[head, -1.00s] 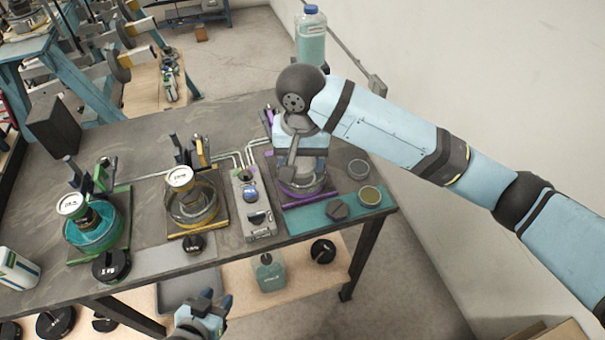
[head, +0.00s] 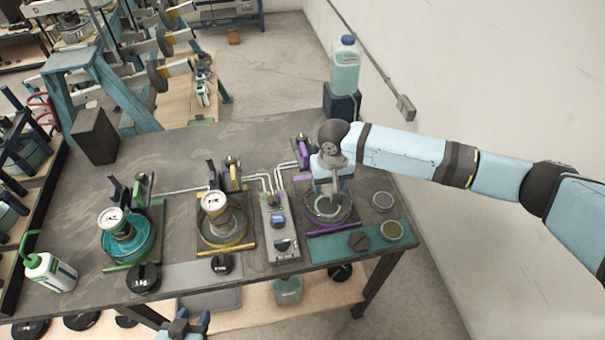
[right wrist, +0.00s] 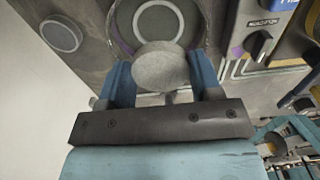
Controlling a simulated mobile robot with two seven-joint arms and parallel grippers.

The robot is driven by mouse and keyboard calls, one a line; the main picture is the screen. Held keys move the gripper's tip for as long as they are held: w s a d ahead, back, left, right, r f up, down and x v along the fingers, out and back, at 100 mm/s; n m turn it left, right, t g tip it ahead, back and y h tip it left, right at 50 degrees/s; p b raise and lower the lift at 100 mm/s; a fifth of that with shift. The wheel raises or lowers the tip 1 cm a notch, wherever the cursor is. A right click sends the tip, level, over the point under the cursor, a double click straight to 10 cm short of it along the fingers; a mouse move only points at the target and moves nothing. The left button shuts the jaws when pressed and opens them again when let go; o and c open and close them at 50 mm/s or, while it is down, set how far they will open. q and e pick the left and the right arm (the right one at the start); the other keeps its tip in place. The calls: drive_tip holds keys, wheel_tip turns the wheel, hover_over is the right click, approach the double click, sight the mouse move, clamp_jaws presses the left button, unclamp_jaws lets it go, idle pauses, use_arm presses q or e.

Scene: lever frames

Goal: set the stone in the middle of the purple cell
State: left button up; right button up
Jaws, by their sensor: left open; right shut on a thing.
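The purple cell (head: 310,231) is a round glass dish on a purple-trimmed base at the right of the bench in the head view. My right gripper (head: 333,190) points down over it. In the right wrist view my right gripper (right wrist: 161,78) is shut on the stone (right wrist: 160,66), a grey round disc between the blue fingers. Beyond the stone, the cell's dish (right wrist: 118,38) shows with a pale ring (right wrist: 158,21) in it, partly covered by the stone. I cannot tell the gap between stone and dish. My left gripper (head: 193,320) is open and empty at the bottom edge.
The yellow cell (head: 226,248) and green cell (head: 108,254) stand to the left, each with a gauge-topped piece. A grey control box (head: 282,245) adjoins the purple cell. A teal mat (head: 335,249) with small round pieces lies in front. A bottle (head: 345,68) stands behind.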

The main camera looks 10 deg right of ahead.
sight(328, 208)
drive_tip(key=shift+w+d+f, duration=0.15)
drive_tip(key=shift+w+d, duration=0.05)
drive_tip(key=shift+f+b, duration=0.35)
drive_tip(key=shift+b, duration=0.05)
drive_tip(key=shift+f+b, duration=0.5)
drive_tip(key=shift+b, duration=0.1)
drive_tip(key=shift+f+b, duration=0.6)
drive_tip(key=shift+b, duration=0.2)
drive_tip(key=shift+f+b, duration=0.85)
drive_tip(key=shift+b, duration=0.2)
drive_tip(key=shift+f+p, duration=0.15)
drive_tip(key=shift+p, duration=0.15)
use_arm(q)
drive_tip(key=shift+m, duration=0.3)
drive_tip(key=shift+f, duration=2)
use_arm(e)
drive_tip(key=shift+f, duration=1.6)
use_arm(q)
drive_tip(key=shift+s+r+p, duration=0.1)
drive_tip(key=shift+r+p, duration=0.9)
drive_tip(key=shift+r, duration=0.05)
use_arm(e)
drive_tip(key=shift+r, duration=0.1)
use_arm(q)
drive_tip(key=shift+r+p, duration=0.3)
drive_tip(key=shift+r, duration=0.05)
use_arm(e)
drive_tip(key=shift+s+f, duration=0.15)
drive_tip(key=shift+f, duration=0.15)
